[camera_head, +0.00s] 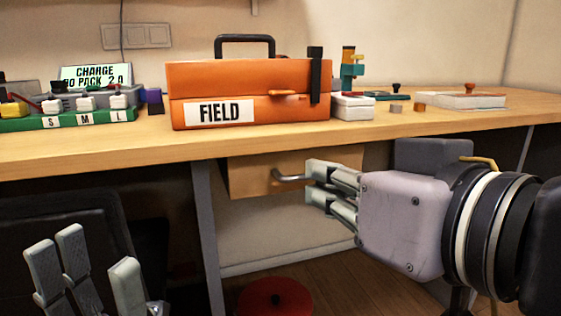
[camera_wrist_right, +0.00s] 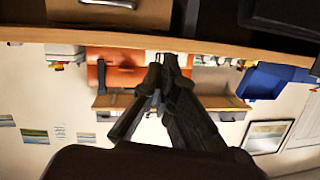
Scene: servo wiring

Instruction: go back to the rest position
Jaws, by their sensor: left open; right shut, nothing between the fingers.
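My left gripper (camera_head: 90,265) is at the bottom left of the head view, fingers pointing up, open and empty, in front of the dark space under the bench. My right gripper (camera_head: 318,182) is in front of the wooden drawer (camera_head: 246,172), its fingertips close to the right end of the metal drawer handle (camera_head: 285,177) in the picture. It is shut with nothing in it. In the right wrist view, its dark fingers (camera_wrist_right: 160,75) meet in the middle, and the handle (camera_wrist_right: 108,3) shows at the top left, apart from them.
On the bench (camera_head: 150,143) stand an orange toolbox (camera_head: 245,78) labelled FIELD, a green S/M/L rack (camera_head: 75,121) and several small parts. A bench leg (camera_head: 207,235) is between the arms. A red round thing (camera_head: 274,297) is on the floor.

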